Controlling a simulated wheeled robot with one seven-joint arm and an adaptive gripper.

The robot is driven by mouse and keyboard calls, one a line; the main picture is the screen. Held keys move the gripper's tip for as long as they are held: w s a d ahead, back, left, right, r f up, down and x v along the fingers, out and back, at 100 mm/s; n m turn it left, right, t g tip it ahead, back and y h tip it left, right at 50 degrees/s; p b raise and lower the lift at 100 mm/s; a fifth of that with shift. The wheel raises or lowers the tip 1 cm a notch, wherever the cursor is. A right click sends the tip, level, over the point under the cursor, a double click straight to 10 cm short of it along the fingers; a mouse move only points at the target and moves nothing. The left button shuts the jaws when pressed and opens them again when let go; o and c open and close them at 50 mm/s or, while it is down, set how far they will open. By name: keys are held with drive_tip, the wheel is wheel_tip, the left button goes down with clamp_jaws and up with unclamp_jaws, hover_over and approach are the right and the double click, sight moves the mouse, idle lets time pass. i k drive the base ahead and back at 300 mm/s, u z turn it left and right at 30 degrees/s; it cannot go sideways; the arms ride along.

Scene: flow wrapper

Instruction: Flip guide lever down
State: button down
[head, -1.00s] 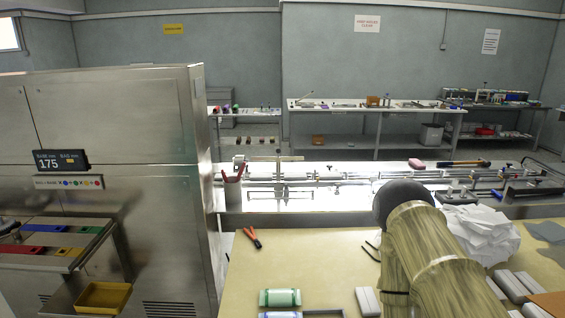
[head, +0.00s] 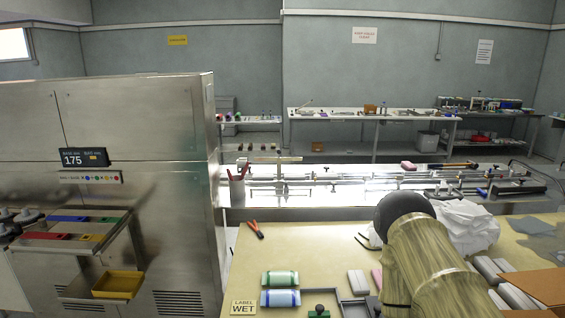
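I cannot single out the guide lever. A long metal rail assembly (head: 340,181) with small clamps and posts runs along the bright bench behind the tan table. Dark handle-like parts (head: 515,187) stand at its right end, too small to tell apart. A small green block with a black knob (head: 319,312) shows at the bottom edge of the tan table. My arm, with a dark rounded joint and a streaked yellow-brown link, covers the right middle of the view. My gripper is not visible; it is hidden or out of frame.
A steel cabinet (head: 150,150) with a yellow tray (head: 118,284) stands left. The table's middle is fairly clear.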

sight(279, 159)
drive_tip(key=u, duration=1.7)
drive_tip(key=i, duration=0.95)
drive_tip(key=z, duration=1.75)
